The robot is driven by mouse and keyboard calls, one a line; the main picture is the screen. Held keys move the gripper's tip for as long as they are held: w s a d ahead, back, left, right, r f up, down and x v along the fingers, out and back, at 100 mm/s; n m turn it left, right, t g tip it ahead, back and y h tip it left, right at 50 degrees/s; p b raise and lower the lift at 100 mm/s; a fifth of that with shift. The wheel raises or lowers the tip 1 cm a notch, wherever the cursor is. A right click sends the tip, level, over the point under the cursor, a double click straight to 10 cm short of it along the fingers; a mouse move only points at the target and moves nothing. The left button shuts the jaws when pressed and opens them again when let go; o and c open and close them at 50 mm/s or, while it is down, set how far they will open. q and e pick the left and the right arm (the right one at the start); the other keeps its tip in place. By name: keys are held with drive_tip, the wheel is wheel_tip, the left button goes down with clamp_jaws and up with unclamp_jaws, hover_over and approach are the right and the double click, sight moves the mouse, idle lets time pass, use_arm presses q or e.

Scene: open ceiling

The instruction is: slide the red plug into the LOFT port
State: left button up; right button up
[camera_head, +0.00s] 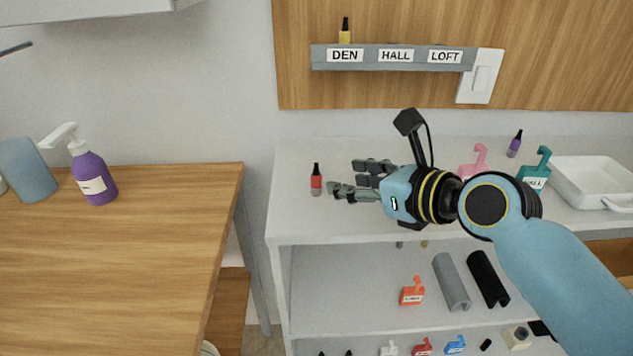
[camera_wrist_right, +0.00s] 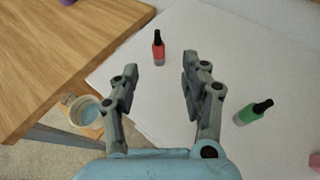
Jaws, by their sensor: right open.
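The red plug (camera_head: 316,182), with a black tip, stands upright on the white shelf top (camera_head: 300,222). It also shows in the right wrist view (camera_wrist_right: 158,50), just beyond the fingertips and roughly between their lines. My right gripper (camera_head: 343,178) is open and empty, its fingers pointing left at the plug; its open fingers also frame the wrist view (camera_wrist_right: 160,68). The LOFT port is on the right part of the grey wall strip (camera_head: 371,66), above the LOFT label (camera_head: 445,57). A yellow plug (camera_head: 345,37) stands at DEN. My left gripper is not in view.
A pink tagged item (camera_head: 476,165), a purple plug (camera_head: 514,145), a teal tagged item (camera_head: 536,173) and a white tray (camera_head: 595,182) are farther right. A light switch (camera_head: 481,78) adjoins the strip.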

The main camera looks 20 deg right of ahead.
sight(320, 176)
drive_tip(key=b+x, duration=0.1)
drive_tip(key=x, duration=0.8)
drive_tip(key=shift+w+a+f, duration=0.15)
drive_tip(key=shift+a, duration=0.1)
clamp_jaws()
